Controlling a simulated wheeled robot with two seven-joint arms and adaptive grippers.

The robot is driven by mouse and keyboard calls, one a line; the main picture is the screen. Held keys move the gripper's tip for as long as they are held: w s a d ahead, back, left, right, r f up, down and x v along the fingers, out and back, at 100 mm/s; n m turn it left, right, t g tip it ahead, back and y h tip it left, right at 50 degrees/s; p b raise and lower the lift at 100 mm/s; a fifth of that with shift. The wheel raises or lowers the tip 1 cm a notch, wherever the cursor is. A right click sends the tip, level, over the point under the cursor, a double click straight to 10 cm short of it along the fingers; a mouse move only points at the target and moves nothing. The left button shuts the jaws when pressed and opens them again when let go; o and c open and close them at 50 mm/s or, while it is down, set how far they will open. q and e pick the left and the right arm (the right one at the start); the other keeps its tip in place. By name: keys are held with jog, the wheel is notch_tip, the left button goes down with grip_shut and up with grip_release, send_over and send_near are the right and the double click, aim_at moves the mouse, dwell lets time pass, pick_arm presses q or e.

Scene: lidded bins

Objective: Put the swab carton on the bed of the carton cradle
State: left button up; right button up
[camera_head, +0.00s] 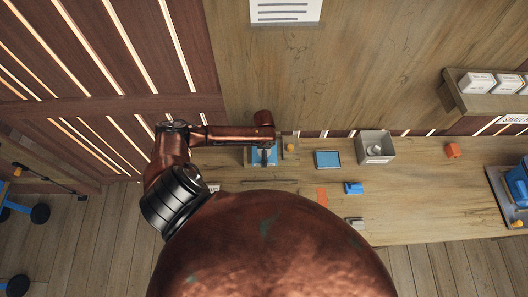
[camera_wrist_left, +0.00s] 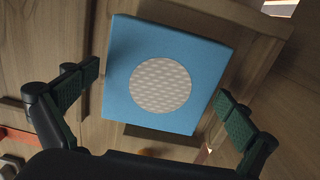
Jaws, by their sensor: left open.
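A blue square box with a round pale patterned patch, apparently the swab carton (camera_wrist_left: 122,62), lies in the middle of the left wrist view. In the head view its blue top (camera_head: 256,157) shows under my left gripper (camera_head: 265,158). It appears to rest on a wooden base (camera_wrist_left: 258,62) with a raised edge, perhaps the carton cradle; I cannot tell for sure. My left gripper (camera_wrist_left: 157,103) is open, with a finger on either side of the carton and a gap at both sides. My right gripper is not in view.

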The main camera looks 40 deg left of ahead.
pick_arm(q)
notch_tip(320, 180, up, 12)
jog(key=shift+b, duration=0.45)
